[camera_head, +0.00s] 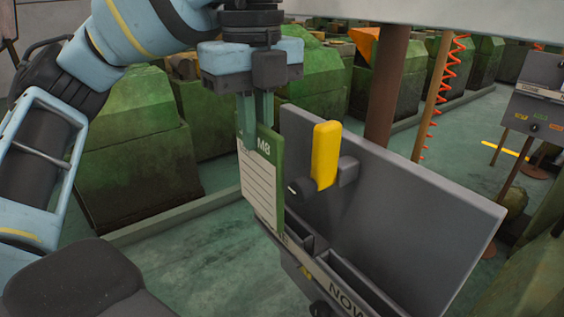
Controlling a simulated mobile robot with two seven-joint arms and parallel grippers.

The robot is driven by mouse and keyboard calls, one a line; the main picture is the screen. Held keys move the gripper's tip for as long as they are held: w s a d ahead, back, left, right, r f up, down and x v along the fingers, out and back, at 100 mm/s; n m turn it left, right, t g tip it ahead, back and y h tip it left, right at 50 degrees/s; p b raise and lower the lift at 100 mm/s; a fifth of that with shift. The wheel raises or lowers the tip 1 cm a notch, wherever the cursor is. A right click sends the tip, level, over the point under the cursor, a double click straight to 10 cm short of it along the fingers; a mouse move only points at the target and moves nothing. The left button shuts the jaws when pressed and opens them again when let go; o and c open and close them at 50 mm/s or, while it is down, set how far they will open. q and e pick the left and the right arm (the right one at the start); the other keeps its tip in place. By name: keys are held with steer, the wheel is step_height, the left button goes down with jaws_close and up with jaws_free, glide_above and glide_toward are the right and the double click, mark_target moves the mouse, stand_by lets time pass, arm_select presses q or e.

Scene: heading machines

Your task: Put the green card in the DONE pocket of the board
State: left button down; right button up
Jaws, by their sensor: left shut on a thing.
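My left gripper (255,103) points down and is shut on the green card (262,175). The card hangs upright, with a green top edge marked M8 and a white lined face. The grey board (400,220) stands at centre right, with pockets along its lower edge. One pocket's label reads NOW (346,300). The label to its left is partly covered by the card, and only its last letters show. The card's lower end is in front of or above this left pocket; I cannot tell whether it is inside. My right gripper is out of view.
A yellow handle (325,155) sticks out from the board close to the card's right side. Green machines (130,150) stand behind. A brown post (387,85) rises behind the board. Another grey panel (537,100) stands at far right.

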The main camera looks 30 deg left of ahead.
arm_select(q)
steer(key=w+d+f, duration=0.1)
steer(key=w+f, duration=0.2)
steer(key=f, duration=0.4)
steer(key=shift+w+d, duration=0.25)
steer(key=shift+w, duration=0.1)
steer(key=shift+f, duration=0.25)
steer(key=c, duration=1.5)
jaws_free()
steer(key=shift+f, duration=0.15)
step_height(320, 180, up, 13)
steer(key=shift+f, duration=0.1)
